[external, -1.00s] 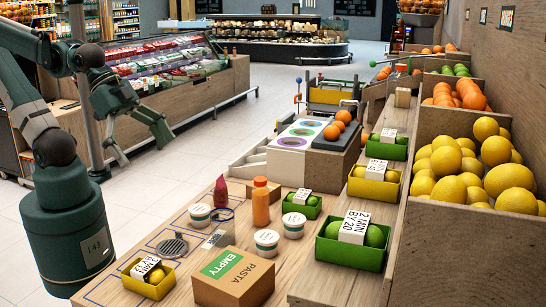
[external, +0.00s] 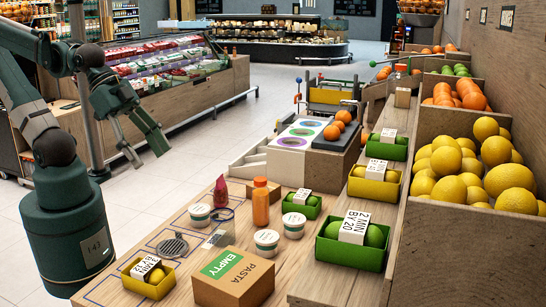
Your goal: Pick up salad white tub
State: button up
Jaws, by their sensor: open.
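Several small white tubs with printed lids stand on the wooden counter in the external view. One white tub (external: 200,215) is at the left beside a pink-red bottle. Another white tub (external: 267,242) stands behind the cardboard box, and a third white tub (external: 294,225) is to its right, beside the orange bottle. The lid print is too small to read, so I cannot tell which is the salad tub. My gripper (external: 143,152) is open and empty, in the air left of the counter, well apart from all the tubs.
An orange bottle (external: 261,202) and a pink-red bottle (external: 221,192) stand among the tubs. A yellow crate (external: 148,279) is at front left, green crates (external: 350,252) at right. A round drain grate (external: 172,246) lies left.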

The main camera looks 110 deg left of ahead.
jog(key=shift+w+r, duration=0.1)
jog(key=n+g+p, duration=0.5)
jog(key=n+g, duration=0.2)
jog(key=n, duration=1)
send_over(293, 219)
jog(key=f, duration=1.6)
jog(key=shift+d+f, duration=0.25)
jog(key=shift+f, duration=0.1)
jog(key=shift+a+f, duration=0.4)
jog(key=shift+f, duration=0.3)
jog(key=shift+f, duration=0.1)
jog(key=shift+f, duration=1.2)
